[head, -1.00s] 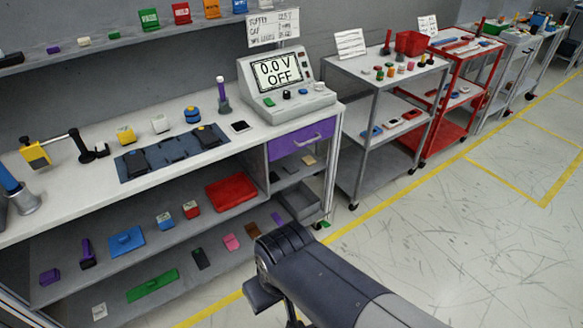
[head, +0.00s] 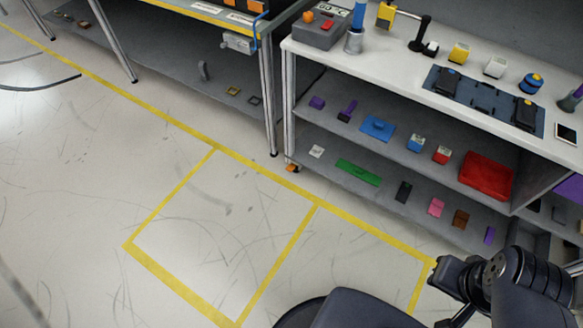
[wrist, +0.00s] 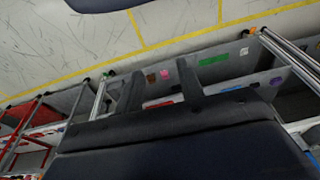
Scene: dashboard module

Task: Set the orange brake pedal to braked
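A small orange piece (head: 291,168), which looks like the brake pedal, sits low by the foot of the workbench's left front leg in the head view. It is too small there to tell its position.
The workbench (head: 330,48) has lower shelves with several loose parts and a red tray (head: 487,175). A second table (head: 200,55) stands to its left. Yellow lines (head: 262,174) mark the floor.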

